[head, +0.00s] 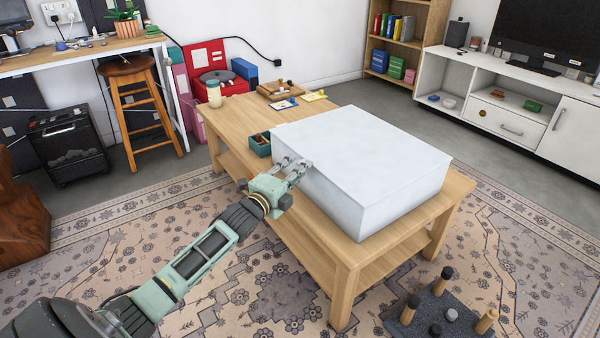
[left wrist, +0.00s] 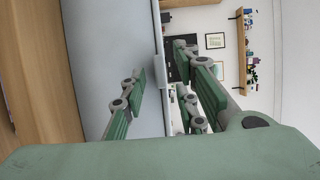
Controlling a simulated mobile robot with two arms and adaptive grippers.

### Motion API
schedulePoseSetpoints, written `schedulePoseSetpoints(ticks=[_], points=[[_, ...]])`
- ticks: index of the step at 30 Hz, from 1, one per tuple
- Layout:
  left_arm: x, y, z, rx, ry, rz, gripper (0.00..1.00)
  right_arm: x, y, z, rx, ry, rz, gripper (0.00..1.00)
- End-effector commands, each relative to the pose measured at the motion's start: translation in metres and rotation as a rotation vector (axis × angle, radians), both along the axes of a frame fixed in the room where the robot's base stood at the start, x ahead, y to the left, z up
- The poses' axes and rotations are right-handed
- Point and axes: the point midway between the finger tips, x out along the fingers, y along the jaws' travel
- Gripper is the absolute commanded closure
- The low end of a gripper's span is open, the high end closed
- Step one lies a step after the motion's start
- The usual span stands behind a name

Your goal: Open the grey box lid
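The pale grey box (head: 400,205) sits on the wooden table (head: 236,118) in the head view. Its flat lid (head: 360,145) lies level on top and looks closed. My left gripper (head: 298,165) is at the box's near left side, close to the lid's edge. In the left wrist view, the left gripper (left wrist: 160,76) has its fingers apart, one in front of the box's side (left wrist: 105,50) and the others past the lid's edge (left wrist: 158,40). Whether any finger touches the lid is unclear. My right gripper is out of view.
A small green tray (head: 260,146) stands by the box's left end. A jar (head: 214,94), a wooden board (head: 279,90) and cards (head: 283,104) lie at the table's far end. A dark pegged stand (head: 437,312) is on the rug at the right front.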

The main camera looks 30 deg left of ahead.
Motion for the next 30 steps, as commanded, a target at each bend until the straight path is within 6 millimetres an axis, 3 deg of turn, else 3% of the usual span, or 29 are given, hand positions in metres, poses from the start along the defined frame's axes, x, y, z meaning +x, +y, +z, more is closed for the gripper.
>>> schedulePoseSetpoints(ticks=[6, 15, 25, 30], points=[[0.016, 0.0, -0.001, 0.0, 0.001, 0.0, 0.72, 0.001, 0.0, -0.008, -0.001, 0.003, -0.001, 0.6], [0.018, 0.0, 0.0, -0.001, 0.002, 0.0, 0.72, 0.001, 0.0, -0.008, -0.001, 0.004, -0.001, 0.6], [0.018, 0.0, -0.001, -0.001, 0.002, 0.0, 1.0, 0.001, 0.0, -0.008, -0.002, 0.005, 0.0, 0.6], [0.018, 0.0, -0.001, -0.001, 0.002, 0.0, 1.0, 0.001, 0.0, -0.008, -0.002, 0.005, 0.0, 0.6]])
